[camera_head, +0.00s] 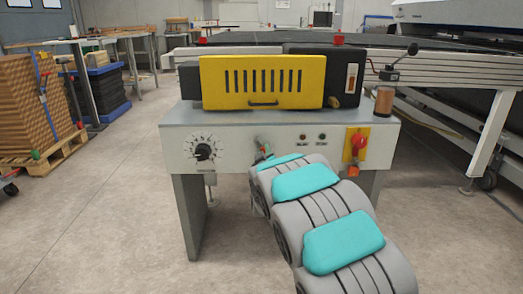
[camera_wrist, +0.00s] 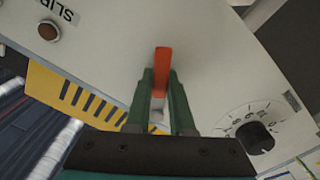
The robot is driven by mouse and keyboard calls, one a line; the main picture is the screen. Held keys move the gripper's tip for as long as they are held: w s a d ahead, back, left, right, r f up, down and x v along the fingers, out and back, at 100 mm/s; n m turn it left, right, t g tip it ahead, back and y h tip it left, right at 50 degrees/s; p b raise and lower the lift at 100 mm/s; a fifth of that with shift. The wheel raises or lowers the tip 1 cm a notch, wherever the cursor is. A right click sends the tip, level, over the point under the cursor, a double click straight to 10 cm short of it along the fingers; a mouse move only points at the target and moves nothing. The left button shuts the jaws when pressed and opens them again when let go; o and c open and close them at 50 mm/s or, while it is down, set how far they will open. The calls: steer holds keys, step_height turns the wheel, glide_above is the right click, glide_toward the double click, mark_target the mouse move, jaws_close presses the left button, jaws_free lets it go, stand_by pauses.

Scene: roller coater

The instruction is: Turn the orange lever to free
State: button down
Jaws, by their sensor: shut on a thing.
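The orange lever (camera_wrist: 162,70) stands out from the pale front panel in the wrist view. My gripper (camera_wrist: 163,84) has dark green fingers on both sides of the lever, shut on it. The lever's orange end shows beyond the fingertips, and a grey part (camera_wrist: 157,116) shows between the fingers. In the head view my gripper (camera_head: 262,151) is at the machine's front panel (camera_head: 232,148), right of the black dial. My arm hides most of the gripper there, and only a small bit of orange shows. I cannot read any marking for the lever's position.
A black dial (camera_head: 203,151) is left of my gripper, with small indicator lamps (camera_head: 303,137) to its right. A red knob on a yellow plate (camera_head: 357,145) is farther right. A yellow slotted guard (camera_head: 262,82) stands above.

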mark_target(269, 137)
steer(key=n, duration=0.2)
steer(key=d+r+n, duration=0.1)
steer(key=shift+n, duration=0.4)
steer(key=n, duration=0.2)
steer(key=shift+d+r+n, duration=0.3)
steer(key=shift+n, duration=0.1)
steer(key=shift+d+r+n+b, duration=0.15)
steer(key=shift+r+n+b, duration=0.2)
steer(key=shift+n+b, duration=0.8)
steer(key=shift+r+n+b, duration=0.3)
steer(key=shift+n+b, duration=0.15)
steer(key=shift+n, duration=0.3)
steer(key=shift+r+n+b, duration=0.3)
steer(key=shift+n+b, duration=0.1)
steer(key=shift+n, duration=0.3)
steer(key=c, duration=0.8)
jaws_free()
